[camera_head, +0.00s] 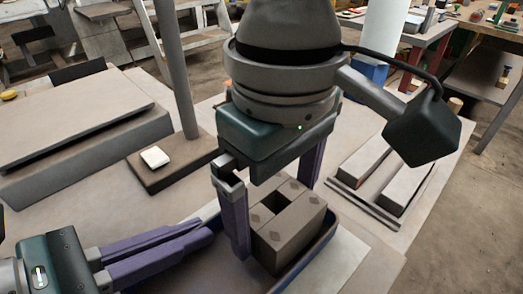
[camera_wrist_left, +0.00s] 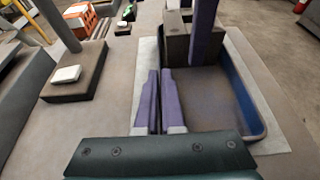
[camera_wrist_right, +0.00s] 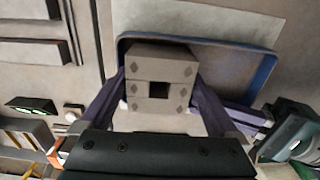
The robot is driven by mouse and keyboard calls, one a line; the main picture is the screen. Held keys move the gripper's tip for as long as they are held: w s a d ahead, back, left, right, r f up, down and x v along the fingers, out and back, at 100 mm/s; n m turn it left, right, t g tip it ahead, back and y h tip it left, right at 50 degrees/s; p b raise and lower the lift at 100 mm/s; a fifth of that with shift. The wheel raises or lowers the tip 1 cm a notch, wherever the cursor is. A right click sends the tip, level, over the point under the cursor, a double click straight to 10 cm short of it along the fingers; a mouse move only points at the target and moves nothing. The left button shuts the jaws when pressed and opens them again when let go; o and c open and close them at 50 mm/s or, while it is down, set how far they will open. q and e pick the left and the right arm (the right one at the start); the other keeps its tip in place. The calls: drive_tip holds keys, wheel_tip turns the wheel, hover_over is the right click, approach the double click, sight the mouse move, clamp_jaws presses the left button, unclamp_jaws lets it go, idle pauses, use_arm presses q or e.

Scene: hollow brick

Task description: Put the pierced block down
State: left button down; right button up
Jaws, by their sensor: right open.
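The pierced block (camera_head: 293,232) is grey-brown with a square hole and dark diamond marks. It sits in a blue-rimmed tray (camera_head: 318,250), at the tray's far end in the left wrist view (camera_wrist_left: 176,42). My right gripper (camera_head: 275,205) points down over it, open, with one purple finger on either side of it. In the right wrist view the block (camera_wrist_right: 160,64) lies between the spread fingers; I cannot tell whether they touch it. My left gripper (camera_head: 205,232) is left of the tray, its fingers together and empty.
A dark base with a post and a white piece (camera_head: 155,157) stands left of the block. A grey slab (camera_head: 75,120) lies further left. Two pale bars on a dark frame (camera_head: 412,190) lie at the right.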

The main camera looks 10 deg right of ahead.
use_arm(q)
drive_tip(key=c, duration=1)
unclamp_jaws()
use_arm(e)
wheel_tip(320, 180, up, 12)
use_arm(q)
drive_tip(key=shift+o, duration=0.2)
